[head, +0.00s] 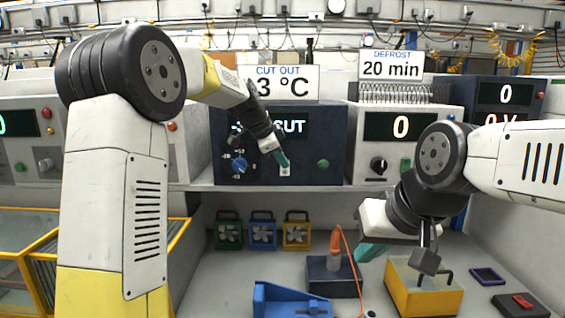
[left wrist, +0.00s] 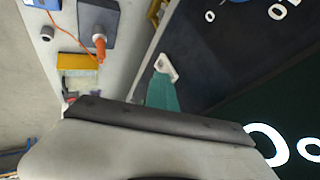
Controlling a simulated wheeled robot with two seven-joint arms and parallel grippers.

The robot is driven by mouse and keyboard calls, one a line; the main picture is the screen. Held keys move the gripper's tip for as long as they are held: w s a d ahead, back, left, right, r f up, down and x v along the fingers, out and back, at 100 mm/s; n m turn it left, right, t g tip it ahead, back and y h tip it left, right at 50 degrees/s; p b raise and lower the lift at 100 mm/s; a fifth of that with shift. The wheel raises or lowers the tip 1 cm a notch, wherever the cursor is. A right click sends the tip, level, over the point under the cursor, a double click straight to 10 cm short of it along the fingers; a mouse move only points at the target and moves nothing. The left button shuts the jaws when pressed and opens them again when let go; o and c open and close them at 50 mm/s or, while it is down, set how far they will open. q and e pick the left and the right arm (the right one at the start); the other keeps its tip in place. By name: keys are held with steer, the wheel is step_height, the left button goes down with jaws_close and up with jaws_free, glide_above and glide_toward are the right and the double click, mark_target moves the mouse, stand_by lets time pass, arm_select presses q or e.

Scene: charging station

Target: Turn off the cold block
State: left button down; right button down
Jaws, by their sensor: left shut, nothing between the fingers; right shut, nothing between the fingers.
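A dark navy unit (head: 330,135) stands on the shelf under a "CUT OUT 3 °C" sign (head: 302,88). It has a partly hidden display ending in "CUT", a blue knob (head: 239,166), a green button (head: 323,163) and a small white switch plate (head: 285,171). No label naming the cold block is readable. My left gripper (head: 282,159) is shut and empty, its teal tip at the plate. In the left wrist view its teal fingers (left wrist: 162,93) point at the white plate (left wrist: 166,67); contact is unclear. My right gripper (head: 371,252) is shut and empty, low over the bench.
A white unit (head: 367,163) reading 0, with a "DEFROST 20 min" sign (head: 391,65), stands to the right. Below are several small fans (head: 262,232), a blue bracket (head: 285,300), an orange-handled tool (head: 335,250) and a yellow box (head: 420,300). My left arm covers the left side.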

arm_select(q)
steer(key=shift+r, duration=0.1)
steer(key=shift+r, duration=0.7)
